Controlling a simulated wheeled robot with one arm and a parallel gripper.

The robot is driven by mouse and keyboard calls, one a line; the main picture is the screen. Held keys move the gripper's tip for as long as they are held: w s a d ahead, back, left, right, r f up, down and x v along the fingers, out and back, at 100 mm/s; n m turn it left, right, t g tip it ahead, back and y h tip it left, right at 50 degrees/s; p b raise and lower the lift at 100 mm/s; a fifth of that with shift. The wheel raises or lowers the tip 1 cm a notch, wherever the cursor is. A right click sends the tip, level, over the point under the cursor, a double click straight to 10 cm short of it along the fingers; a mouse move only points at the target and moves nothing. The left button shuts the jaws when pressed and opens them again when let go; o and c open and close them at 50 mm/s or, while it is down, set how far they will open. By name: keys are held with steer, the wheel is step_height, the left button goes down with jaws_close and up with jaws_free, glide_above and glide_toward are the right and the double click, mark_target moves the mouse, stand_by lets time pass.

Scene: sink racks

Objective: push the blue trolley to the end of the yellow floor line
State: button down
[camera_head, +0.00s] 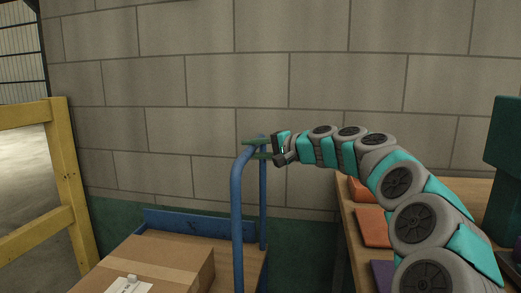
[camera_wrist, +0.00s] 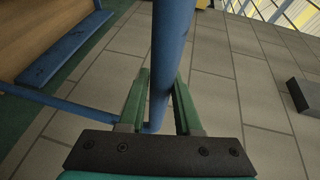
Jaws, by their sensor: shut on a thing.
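The blue trolley (camera_head: 238,222) stands against the block wall, its tubular push handle rising in the middle of the head view. A brown cardboard carton (camera_head: 165,262) rides on its wooden deck. My gripper (camera_head: 257,149) is at the top of the handle with its green fingers either side of the tube, shut on it. In the wrist view, the blue handle tube (camera_wrist: 172,38) passes between the fingers of my gripper (camera_wrist: 162,90).
A yellow barrier (camera_head: 62,160) stands at the left. A wooden bench (camera_head: 352,235) with orange pieces (camera_head: 372,226) is close on the right, under my arm. The block wall (camera_head: 190,75) is behind.

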steer(key=w+a+p, duration=0.1)
steer(key=w+a, duration=0.2)
steer(key=a, duration=1.5)
steer(key=shift+w+p, duration=0.15)
steer(key=shift+p, duration=0.15)
steer(key=shift+r, duration=0.1)
steer(key=c, duration=0.6)
jaws_free()
steer(key=shift+a, duration=0.15)
steer(key=shift+d, duration=0.2)
steer(key=b+v, duration=0.1)
steer(key=v, duration=0.6)
steer(key=shift+d, duration=0.2)
